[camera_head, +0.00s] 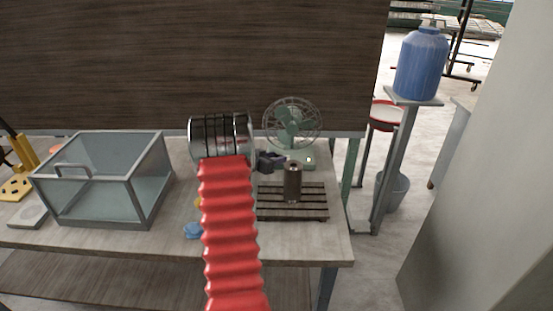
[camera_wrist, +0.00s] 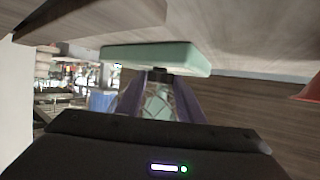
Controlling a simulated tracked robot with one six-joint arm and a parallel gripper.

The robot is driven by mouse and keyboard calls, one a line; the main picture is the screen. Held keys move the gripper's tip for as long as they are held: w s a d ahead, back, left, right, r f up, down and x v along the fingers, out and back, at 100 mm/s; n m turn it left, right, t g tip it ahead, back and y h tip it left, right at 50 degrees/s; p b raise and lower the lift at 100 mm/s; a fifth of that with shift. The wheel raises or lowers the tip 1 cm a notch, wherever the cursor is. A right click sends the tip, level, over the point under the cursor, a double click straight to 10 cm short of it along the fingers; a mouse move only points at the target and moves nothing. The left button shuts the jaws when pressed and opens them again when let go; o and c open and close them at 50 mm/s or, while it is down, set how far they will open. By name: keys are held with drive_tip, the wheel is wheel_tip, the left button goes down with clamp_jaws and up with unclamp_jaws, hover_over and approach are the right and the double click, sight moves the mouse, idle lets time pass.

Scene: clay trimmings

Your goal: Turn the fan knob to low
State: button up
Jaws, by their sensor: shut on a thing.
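The pale green fan (camera_head: 293,122) stands on the workbench behind the slatted board, with its wire cage upright. In the wrist view, which looks upside down, its pale green base (camera_wrist: 125,53) lies across the top and its cage hangs below, blurred between my fingers. The dark fan knob (camera_wrist: 160,72) shows on the edge of that base. My gripper (camera_wrist: 160,78) has its two fingers closed in on the knob from both sides. In the head view my dark gripper (camera_head: 270,161) reaches the fan's base from the left; the knob is hidden there. The knob's setting cannot be read.
A dark cylinder (camera_head: 292,184) stands on a slatted board (camera_head: 300,213) just in front of the fan. A glass-walled bin (camera_head: 147,206) is at the left of the bench (camera_head: 290,247). Small blue pieces (camera_head: 193,231) lie beside my arm. A blue drum (camera_head: 422,65) stands at the right.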

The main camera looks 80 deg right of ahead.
drive_tip(key=shift+w+d+f+m+g+y, duration=0.1)
drive_tip(key=shift+w+m+g+y, duration=0.1)
drive_tip(key=shift+m+g+y, duration=0.3)
drive_tip(key=shift+w+d+r+m+g+y, duration=0.1)
drive_tip(key=shift+w+m+g+y, duration=0.15)
drive_tip(key=shift+m+g, duration=0.45)
drive_tip(key=shift+w+d+f+m+g+y, duration=0.15)
drive_tip(key=shift+m+g+y, duration=0.2)
drive_tip(key=shift+m+g, duration=0.25)
drive_tip(key=shift+a, duration=0.1)
drive_tip(key=o, duration=1.1)
drive_tip(key=shift+s+g, duration=0.1)
drive_tip(key=shift+g, duration=0.2)
drive_tip(key=shift+c, duration=0.2)
drive_tip(key=v, duration=1.4)
drive_tip(key=shift+r, duration=0.25)
